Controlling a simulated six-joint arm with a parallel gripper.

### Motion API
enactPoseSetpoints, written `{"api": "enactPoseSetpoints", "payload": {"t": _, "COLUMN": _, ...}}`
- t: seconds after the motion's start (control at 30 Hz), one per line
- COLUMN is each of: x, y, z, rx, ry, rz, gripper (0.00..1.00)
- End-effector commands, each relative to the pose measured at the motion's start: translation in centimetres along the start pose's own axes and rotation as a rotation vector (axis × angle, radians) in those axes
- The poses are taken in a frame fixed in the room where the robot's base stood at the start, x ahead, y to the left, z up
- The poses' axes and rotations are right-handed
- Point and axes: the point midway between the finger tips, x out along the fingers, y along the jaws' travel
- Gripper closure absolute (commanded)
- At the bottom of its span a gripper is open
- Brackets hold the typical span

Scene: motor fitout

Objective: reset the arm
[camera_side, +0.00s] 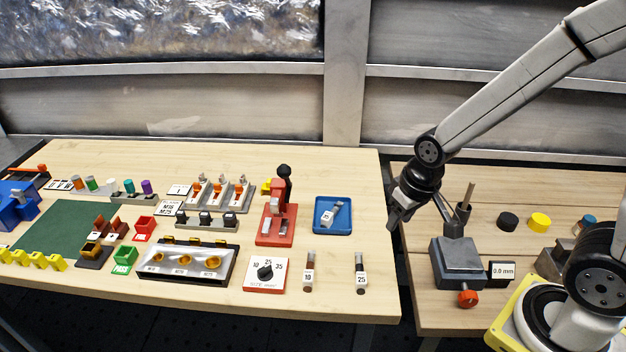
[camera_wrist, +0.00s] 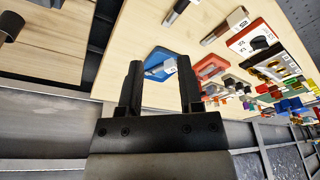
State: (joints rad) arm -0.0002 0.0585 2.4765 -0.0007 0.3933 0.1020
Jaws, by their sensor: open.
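My gripper (camera_side: 397,216) hangs above the gap between the two tables, just right of the left table's edge. In the wrist view its two black fingers (camera_wrist: 160,88) stand apart with nothing held between them. The blue tray (camera_side: 319,226) with a small white-labelled part (camera_side: 331,213) in it lies to the left of my gripper. In the wrist view the blue tray (camera_wrist: 152,72) shows beyond the fingers and is partly hidden by them.
The left table holds a red press (camera_side: 276,228), a dial plate (camera_side: 266,273), a green mat (camera_side: 62,228) and several small parts. The right table holds a grey block fixture (camera_side: 458,262), a 0.8 mm label (camera_side: 502,271), and black (camera_side: 507,221) and yellow (camera_side: 539,222) discs.

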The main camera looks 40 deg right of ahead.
Motion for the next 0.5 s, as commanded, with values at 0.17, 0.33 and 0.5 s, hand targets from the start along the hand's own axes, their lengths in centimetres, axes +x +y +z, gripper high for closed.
{"api": "enactPoseSetpoints", "payload": {"t": 0.17, "x": -0.2, "y": 0.2, "z": 2.0, "rx": -0.089, "ry": 0.017, "rz": -0.001, "gripper": 0.54}}
{"api": "enactPoseSetpoints", "payload": {"t": 0.33, "x": -0.2, "y": 0.2, "z": 2.3, "rx": -0.104, "ry": 0.019, "rz": -0.001, "gripper": 0.54}}
{"api": "enactPoseSetpoints", "payload": {"t": 0.5, "x": -0.2, "y": 0.2, "z": 2.2, "rx": -0.103, "ry": 0.019, "rz": -0.001, "gripper": 0.54}}
